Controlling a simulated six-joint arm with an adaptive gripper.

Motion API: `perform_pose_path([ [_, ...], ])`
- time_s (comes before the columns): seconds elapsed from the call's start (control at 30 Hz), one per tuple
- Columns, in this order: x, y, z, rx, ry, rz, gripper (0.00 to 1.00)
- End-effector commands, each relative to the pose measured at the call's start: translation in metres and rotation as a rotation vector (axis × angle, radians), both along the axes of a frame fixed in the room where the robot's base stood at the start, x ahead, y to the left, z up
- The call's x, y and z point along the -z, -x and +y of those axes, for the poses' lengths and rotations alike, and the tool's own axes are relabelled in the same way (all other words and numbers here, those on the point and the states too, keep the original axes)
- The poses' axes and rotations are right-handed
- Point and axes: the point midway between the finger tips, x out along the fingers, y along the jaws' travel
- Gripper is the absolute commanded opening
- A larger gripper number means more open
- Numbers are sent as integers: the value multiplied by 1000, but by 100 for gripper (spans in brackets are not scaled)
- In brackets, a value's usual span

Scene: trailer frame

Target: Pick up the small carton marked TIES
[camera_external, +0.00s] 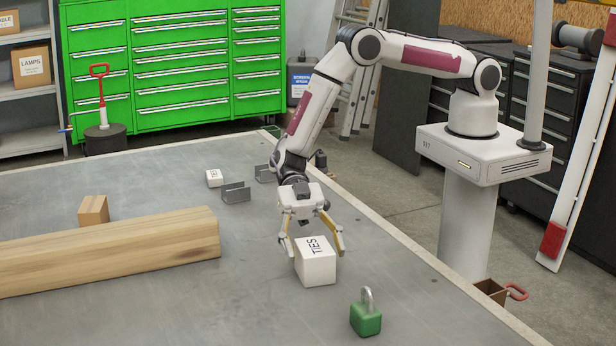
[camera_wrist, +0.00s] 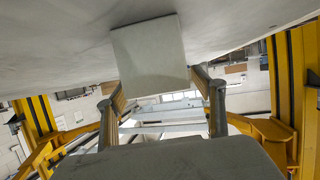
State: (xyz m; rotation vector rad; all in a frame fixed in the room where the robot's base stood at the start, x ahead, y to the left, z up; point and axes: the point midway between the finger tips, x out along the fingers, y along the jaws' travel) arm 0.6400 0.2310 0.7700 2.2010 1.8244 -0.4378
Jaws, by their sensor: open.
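A white carton (camera_external: 318,268) with dark lettering that looks like TIES on its top stands on the grey table near the front. A smaller white carton (camera_external: 214,178) lies farther back, with dark lettering too small to read surely. My gripper (camera_external: 315,248) is open, pointing down over the nearer carton, with one yellow finger at its left and one at its right. In the wrist view a pale carton face (camera_wrist: 150,52) shows beyond and between the two fingers (camera_wrist: 162,88). I cannot tell whether either finger touches the carton.
A green padlock (camera_external: 366,316) stands right of the nearer carton. A long wooden beam (camera_external: 110,250) and a wooden block (camera_external: 93,209) lie to the left. Grey metal brackets (camera_external: 236,193) sit beside the smaller carton. The table's edge (camera_external: 440,270) runs along the right.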

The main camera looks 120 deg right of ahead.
Motion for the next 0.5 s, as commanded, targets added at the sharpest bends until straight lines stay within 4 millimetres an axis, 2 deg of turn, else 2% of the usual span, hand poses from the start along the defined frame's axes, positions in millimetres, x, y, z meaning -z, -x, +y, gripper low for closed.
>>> perform_pose_path([
  [0.43,0,0,0,0,0,0,68],
  [0.5,0,0,0,0,0,0,50],
])
